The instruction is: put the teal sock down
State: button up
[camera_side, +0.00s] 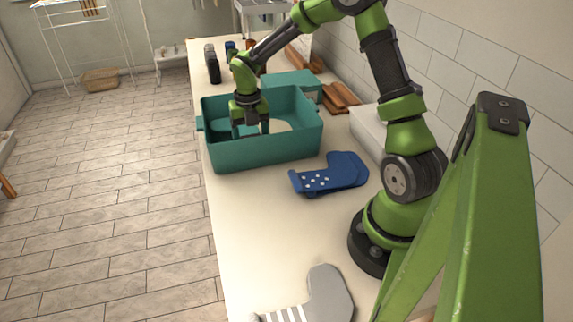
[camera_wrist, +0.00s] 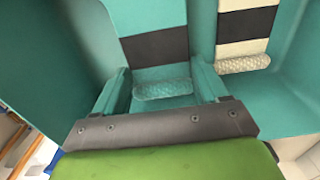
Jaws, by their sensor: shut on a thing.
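The sock is mostly hidden there by the bin wall and my gripper. I cannot tell whether it touches the bin floor. A cream and dark banded sock (camera_wrist: 243,46) lies in the bin to the right of the teal one in the wrist view.
A blue sock with white dots (camera_side: 340,174) lies on the table beside the bin. A grey sock with white stripes (camera_side: 328,292) lies at the near end. Brown wooden pieces (camera_side: 340,97) and dark upright items (camera_side: 212,66) stand behind. The table between the socks is clear.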

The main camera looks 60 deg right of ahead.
jog(key=shift+f, duration=0.25)
jog(key=shift+f, duration=0.35)
jog(key=o, duration=1)
jog(key=shift+o, duration=0.2)
